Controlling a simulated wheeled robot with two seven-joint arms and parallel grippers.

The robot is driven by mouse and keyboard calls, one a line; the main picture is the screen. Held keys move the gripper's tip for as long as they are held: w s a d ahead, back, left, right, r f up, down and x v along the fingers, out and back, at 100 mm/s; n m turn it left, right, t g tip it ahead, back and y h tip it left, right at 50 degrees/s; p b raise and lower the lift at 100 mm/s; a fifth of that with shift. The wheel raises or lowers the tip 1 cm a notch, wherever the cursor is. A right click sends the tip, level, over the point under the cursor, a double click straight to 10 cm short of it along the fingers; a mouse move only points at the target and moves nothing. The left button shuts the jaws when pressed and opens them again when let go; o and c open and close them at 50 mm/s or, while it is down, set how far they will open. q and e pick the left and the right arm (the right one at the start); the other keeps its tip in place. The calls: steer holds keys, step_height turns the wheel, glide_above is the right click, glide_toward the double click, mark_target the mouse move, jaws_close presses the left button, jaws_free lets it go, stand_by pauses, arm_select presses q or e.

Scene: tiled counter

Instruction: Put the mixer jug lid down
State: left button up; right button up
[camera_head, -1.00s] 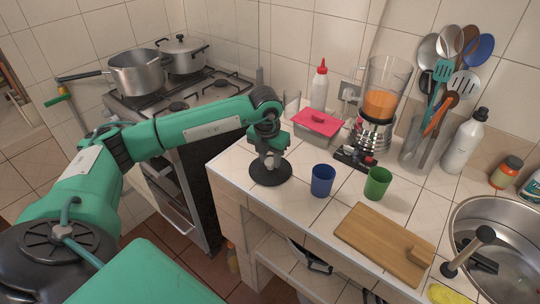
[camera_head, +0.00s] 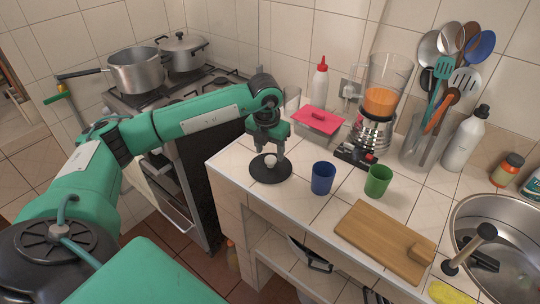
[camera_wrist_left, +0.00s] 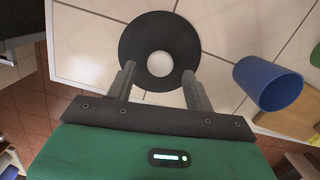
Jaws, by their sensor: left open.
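The mixer jug lid (camera_head: 264,174) is a flat black disc with a pale round knob. It lies on the tiled counter near its left front corner, knob up. In the left wrist view the lid (camera_wrist_left: 133,38) lies beyond the fingertips. My left gripper (camera_head: 270,152) is open above the lid, with a finger on either side of the knob's line and nothing between them; it also shows in the left wrist view (camera_wrist_left: 160,78). The mixer (camera_head: 379,105) stands at the back of the counter with orange contents and an open top. My right gripper is not in view.
A blue cup (camera_head: 322,179) and a green cup (camera_head: 378,181) stand right of the lid. A red-lidded box (camera_head: 318,122) is behind. A cutting board (camera_head: 385,243) and sink (camera_head: 512,240) lie to the right. The stove (camera_head: 185,110) is left.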

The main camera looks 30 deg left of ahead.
mark_target(268, 161)
arm_select(q)
step_height(268, 161, up, 10)
steer(key=s+b, duration=0.1)
steer(key=shift+f+b, duration=0.25)
steer(key=shift+b, duration=0.05)
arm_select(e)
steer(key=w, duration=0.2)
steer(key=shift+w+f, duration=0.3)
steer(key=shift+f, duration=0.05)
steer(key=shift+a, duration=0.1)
